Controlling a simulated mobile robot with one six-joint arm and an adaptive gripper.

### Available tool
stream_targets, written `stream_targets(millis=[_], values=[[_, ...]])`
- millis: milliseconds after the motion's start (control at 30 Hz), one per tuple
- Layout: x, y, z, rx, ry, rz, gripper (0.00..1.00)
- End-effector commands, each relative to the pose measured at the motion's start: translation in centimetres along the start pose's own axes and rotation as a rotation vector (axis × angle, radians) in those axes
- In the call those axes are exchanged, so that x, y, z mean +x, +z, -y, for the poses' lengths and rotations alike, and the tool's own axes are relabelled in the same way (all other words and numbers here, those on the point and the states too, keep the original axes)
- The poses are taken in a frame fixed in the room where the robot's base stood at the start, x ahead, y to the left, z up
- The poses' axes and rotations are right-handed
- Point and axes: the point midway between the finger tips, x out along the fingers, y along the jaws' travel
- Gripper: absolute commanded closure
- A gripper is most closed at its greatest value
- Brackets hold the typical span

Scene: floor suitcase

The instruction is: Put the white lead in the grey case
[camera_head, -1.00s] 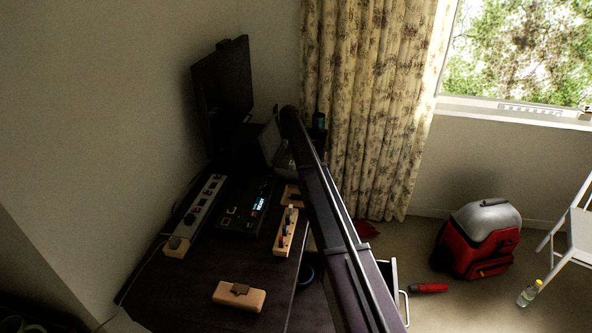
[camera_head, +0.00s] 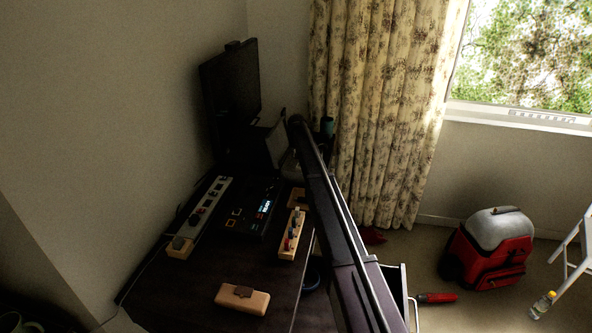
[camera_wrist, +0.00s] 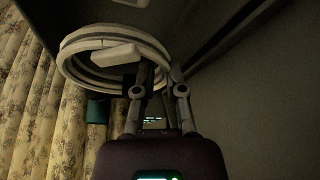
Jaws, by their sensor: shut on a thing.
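In the wrist view my gripper (camera_wrist: 160,75) is shut on the white lead (camera_wrist: 78,72), a round coil with a pale block-like end inside the loop. The coil hangs at the fingertips, mostly to their left. In the head view my arm reaches away over the right side of the dark desk, and the gripper and lead cannot be made out there. I see no plainly grey case. A red bag with a grey domed top (camera_head: 494,226) stands on the floor at the right, well apart from the arm.
The dark desk (camera_head: 200,285) carries a power strip (camera_head: 203,208), a black device (camera_head: 252,212), a wooden holder (camera_head: 293,235) and a small wooden box (camera_head: 242,297). A monitor (camera_head: 230,95) stands behind.

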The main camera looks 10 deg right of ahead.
Motion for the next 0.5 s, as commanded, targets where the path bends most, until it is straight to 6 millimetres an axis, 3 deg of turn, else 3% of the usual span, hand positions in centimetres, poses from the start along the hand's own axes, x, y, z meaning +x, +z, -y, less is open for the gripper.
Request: stream_targets(millis=[33, 200, 500], values=[[1.0, 0.4, 0.0, 0.000, 0.000, 0.000, 1.00], [2.2, 0.9, 0.0, 0.000, 0.000, 0.000, 1.00], [2.6, 1.1, 0.0, 0.000, 0.000, 0.000, 1.00]])
